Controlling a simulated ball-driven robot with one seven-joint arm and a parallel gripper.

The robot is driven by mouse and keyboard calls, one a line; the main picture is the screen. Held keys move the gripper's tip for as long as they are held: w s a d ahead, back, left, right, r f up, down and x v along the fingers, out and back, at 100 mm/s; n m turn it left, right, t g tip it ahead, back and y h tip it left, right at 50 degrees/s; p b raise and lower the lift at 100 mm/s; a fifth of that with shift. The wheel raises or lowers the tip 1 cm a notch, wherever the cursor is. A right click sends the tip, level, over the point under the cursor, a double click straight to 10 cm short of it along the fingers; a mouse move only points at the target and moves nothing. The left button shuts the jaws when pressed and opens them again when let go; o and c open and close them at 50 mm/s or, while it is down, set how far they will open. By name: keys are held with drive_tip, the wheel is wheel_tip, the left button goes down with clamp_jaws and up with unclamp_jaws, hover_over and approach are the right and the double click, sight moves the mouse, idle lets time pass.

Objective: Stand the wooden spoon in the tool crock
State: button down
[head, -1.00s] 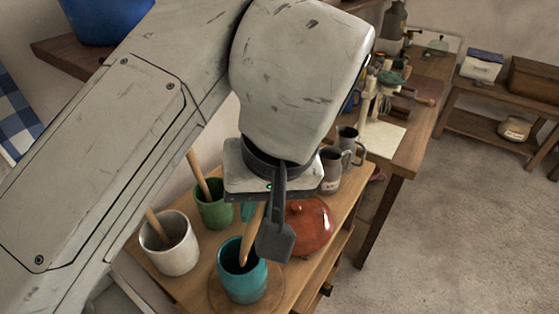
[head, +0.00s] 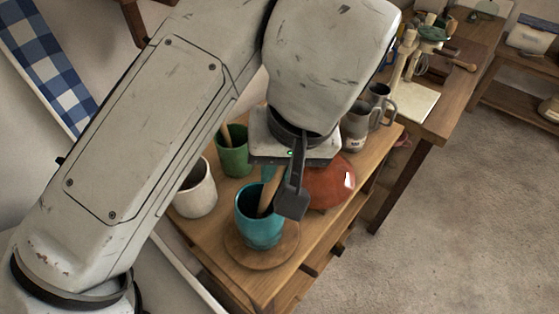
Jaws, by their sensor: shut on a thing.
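The wooden spoon (head: 268,192) is a light wooden stick, tilted, below my gripper (head: 279,190). My gripper is shut on it; the dark near finger shows, and the far side is mostly hidden. The spoon's lower end is inside the mouth of a teal crock (head: 258,226), and the crock's wall hides its tip. I cannot tell whether it touches the bottom. The teal crock stands upright on a round wooden board (head: 284,249). A green crock (head: 233,157) with a wooden handle in it and a white crock (head: 196,196) stand behind and to the left.
A red-brown lidded pot (head: 335,183) stands close to the right of my gripper. A second table (head: 450,100) with tools is at the back right. The floor at right is clear.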

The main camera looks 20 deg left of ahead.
drive_tip(key=c, duration=0.9)
unclamp_jaws()
drive_tip(key=shift+c, duration=0.2)
drive_tip(key=p+v, duration=1)
drive_tip(key=p, duration=0.1)
drive_tip(key=shift+r, duration=0.3)
drive_tip(key=shift+d, duration=0.1)
